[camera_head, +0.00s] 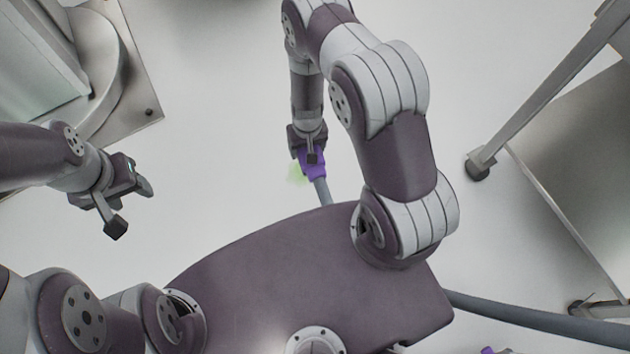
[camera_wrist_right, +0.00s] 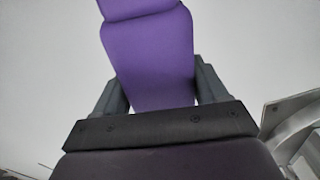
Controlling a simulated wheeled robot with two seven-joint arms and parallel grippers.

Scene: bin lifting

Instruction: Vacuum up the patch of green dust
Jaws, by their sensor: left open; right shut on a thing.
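A small faint patch of green dust (camera_head: 298,173) lies on the pale floor. My right gripper (camera_head: 312,157) is shut on a purple vacuum nozzle (camera_head: 316,165), just beside the patch on its right. The nozzle partly covers the patch's right edge, and I cannot tell whether it touches the floor. In the right wrist view the purple nozzle (camera_wrist_right: 150,55) sits between the two dark fingers. A grey hose (camera_head: 322,191) runs down from the nozzle behind my base. My left gripper (camera_head: 128,204) is open and empty at the left, well away from the dust.
The grey hose (camera_head: 540,319) comes out again at the lower right. A metal machine base (camera_head: 125,95) stands at the upper left. A wheeled metal frame (camera_head: 545,88) stands at the right. The floor around the dust is clear.

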